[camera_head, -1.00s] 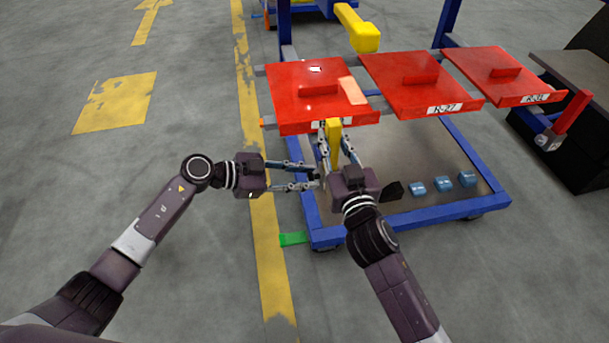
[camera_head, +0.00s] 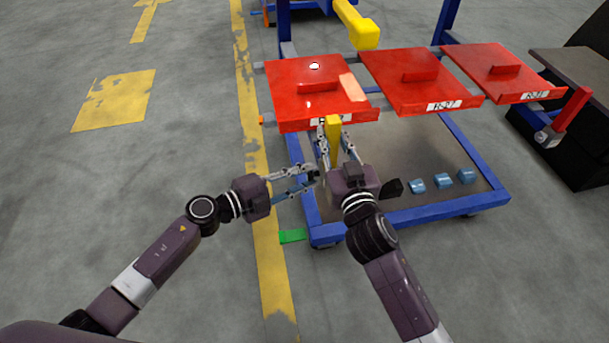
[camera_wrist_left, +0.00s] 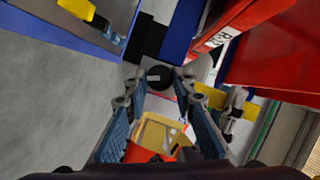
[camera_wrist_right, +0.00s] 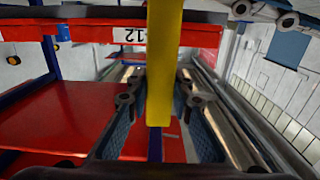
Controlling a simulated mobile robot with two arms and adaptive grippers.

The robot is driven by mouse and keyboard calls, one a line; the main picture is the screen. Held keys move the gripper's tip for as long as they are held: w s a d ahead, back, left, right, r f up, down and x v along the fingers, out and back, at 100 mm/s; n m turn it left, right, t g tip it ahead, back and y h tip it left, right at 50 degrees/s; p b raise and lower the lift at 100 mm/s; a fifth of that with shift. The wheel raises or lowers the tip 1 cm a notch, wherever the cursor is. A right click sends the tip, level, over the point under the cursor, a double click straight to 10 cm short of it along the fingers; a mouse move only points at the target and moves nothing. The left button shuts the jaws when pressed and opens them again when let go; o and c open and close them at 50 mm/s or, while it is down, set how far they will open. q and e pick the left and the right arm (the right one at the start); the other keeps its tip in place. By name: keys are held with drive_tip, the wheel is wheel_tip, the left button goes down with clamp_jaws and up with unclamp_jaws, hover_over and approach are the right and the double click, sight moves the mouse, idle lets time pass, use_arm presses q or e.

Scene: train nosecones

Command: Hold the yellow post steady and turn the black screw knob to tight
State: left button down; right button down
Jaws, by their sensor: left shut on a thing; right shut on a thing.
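The yellow post (camera_head: 332,128) stands below the front edge of the left red panel. It also shows as a vertical yellow bar in the right wrist view (camera_wrist_right: 163,55). My right gripper (camera_head: 335,147) is shut on the post, with its fingers on both sides of it. The black screw knob (camera_wrist_left: 160,76) shows between the fingertips of my left gripper (camera_wrist_left: 159,84) in the left wrist view. My left gripper (camera_head: 310,176) is shut on the knob, left of and below my right gripper in the head view. The fingers partly hide the knob.
The left red panel (camera_head: 292,78) lies just above my right gripper, with more red panels (camera_head: 420,80) to the right. A blue frame (camera_head: 428,217) surrounds a lower shelf holding several small blue blocks (camera_head: 440,183). The floor on the left is clear.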

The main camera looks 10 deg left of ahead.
use_arm(q)
drive_tip(key=shift+f+m+t+h, duration=0.15)
drive_tip(key=shift+m+t+h, duration=0.2)
drive_tip(key=shift+m, duration=0.6)
drive_tip(key=shift+f+m+t+h, duration=0.1)
drive_tip(key=shift+m+t+h, duration=0.2)
drive_tip(key=shift+m, duration=0.65)
drive_tip(key=c, duration=1.6)
unclamp_jaws()
drive_tip(key=v, duration=1.2)
drive_tip(key=shift+s, duration=0.15)
use_arm(e)
drive_tip(key=c, duration=1.6)
unclamp_jaws()
drive_tip(key=shift+s, duration=0.1)
